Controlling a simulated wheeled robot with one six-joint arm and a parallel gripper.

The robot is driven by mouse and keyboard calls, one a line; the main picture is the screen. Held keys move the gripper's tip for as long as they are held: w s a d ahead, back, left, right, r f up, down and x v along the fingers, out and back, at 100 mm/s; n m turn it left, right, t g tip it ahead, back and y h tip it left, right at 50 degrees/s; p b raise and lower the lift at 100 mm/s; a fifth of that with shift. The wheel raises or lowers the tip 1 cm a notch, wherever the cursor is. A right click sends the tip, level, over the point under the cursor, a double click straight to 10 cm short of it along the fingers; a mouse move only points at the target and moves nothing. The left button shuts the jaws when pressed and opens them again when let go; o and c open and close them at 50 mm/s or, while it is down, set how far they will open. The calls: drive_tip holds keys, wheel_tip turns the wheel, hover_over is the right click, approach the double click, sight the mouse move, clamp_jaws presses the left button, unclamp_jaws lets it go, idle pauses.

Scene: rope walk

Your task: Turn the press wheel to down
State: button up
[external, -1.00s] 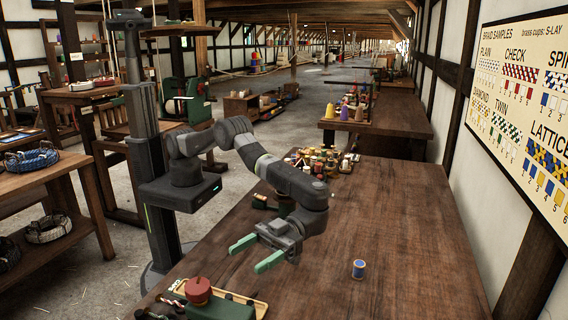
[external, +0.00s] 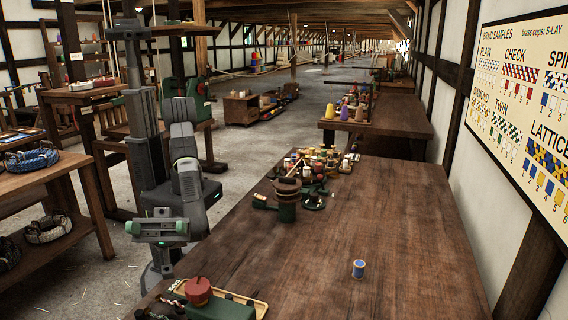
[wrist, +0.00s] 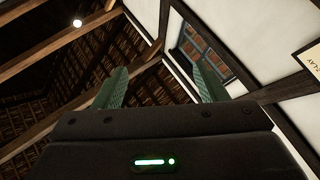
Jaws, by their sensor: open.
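My gripper (external: 157,228) is beside the table's left edge in the external view, in front of my column, with its green fingers apart and nothing between them. In the wrist view my gripper (wrist: 155,82) points up at the roof, its two green fingers spread and empty. I cannot say for certain which thing is the press wheel. A green post with a brown round top (external: 287,187) stands on the table, to the right of my gripper and apart from it. A green machine (external: 200,98) stands farther back, partly hidden by my arm.
The long wooden table (external: 340,250) has wide bare areas. A blue spool (external: 358,269) stands on it. Several small spools (external: 320,158) crowd its far end. A green block with a red knob (external: 198,291) is at the front edge. A shelf with rope coils (external: 32,158) stands at left.

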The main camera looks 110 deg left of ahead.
wheel_tip(320, 180, down, 5)
drive_tip(key=s+a+n+t+y+b, duration=0.1)
drive_tip(key=s+a+n+t+y, duration=0.2)
drive_tip(key=y, duration=0.5)
drive_tip(key=n+g+y, duration=0.1)
drive_tip(key=g+y, duration=0.1)
drive_tip(key=y, duration=0.3)
approach(199, 289)
drive_tip(key=x, duration=0.6)
drive_tip(key=f+x, duration=0.1)
drive_tip(key=x, duration=0.2)
drive_tip(key=shift+a+p, duration=0.15)
drive_tip(key=shift+p, duration=0.2)
drive_tip(key=c, duration=1)
drive_tip(key=shift+h+b, duration=0.3)
drive_tip(key=shift+b, duration=0.25)
